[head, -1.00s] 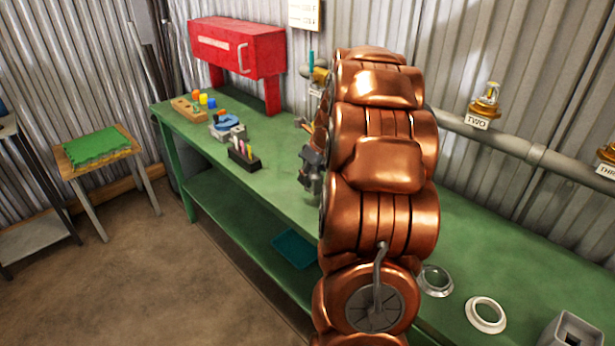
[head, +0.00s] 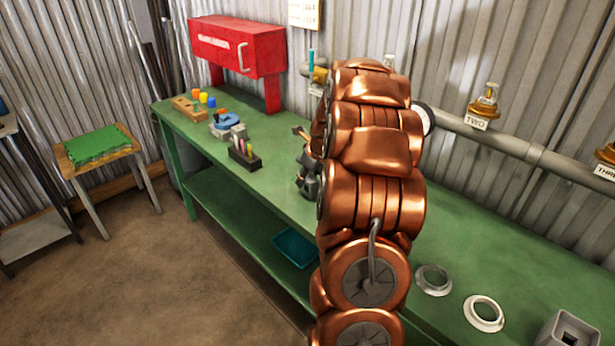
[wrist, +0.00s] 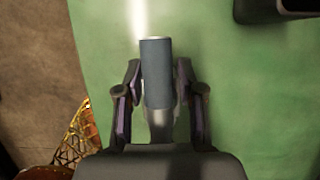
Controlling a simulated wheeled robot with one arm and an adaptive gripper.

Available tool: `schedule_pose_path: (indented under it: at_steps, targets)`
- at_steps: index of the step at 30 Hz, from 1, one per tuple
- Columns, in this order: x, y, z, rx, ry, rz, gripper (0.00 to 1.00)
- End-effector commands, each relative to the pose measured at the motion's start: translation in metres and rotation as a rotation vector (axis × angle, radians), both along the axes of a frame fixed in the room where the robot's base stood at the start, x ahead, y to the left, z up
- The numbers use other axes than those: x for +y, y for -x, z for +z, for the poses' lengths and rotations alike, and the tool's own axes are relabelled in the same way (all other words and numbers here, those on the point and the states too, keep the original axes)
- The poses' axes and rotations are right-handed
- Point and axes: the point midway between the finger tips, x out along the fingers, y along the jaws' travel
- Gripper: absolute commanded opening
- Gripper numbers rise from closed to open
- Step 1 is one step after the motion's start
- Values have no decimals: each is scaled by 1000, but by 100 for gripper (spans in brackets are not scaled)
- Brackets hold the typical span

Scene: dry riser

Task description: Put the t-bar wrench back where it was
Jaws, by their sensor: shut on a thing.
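My gripper (wrist: 160,103) is shut on a blue-grey cylindrical bar, which I take to be the t-bar wrench (wrist: 157,75). The bar shows end-on between the two fingers, over the green bench top. Its lower part is hidden by the gripper. In the head view my gripper (head: 308,178) is just left of my copper arm, above the bench, mostly hidden by the arm. The wrench cannot be made out clearly there. Where the wrench was before is not marked in these views.
The green bench (head: 205,165) carries a black holder with pens (head: 245,155), a blue-grey vise-like tool (head: 226,124), a wooden block with coloured caps (head: 195,104) and pale rings (head: 484,313). A red box (head: 238,47) stands at the back. A pipe with labelled valves (head: 486,105) runs along the wall.

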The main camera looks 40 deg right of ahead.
Motion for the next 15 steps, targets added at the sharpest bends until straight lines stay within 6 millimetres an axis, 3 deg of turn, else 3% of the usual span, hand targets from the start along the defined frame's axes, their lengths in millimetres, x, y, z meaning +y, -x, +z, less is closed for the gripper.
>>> schedule_pose_path:
  at_steps: [6,7,15]
  targets:
    - [0,0,-1,0,0,0,0]
    - [0,0,-2,0,1,0,39]
    - [0,0,-2,-1,1,0,63]
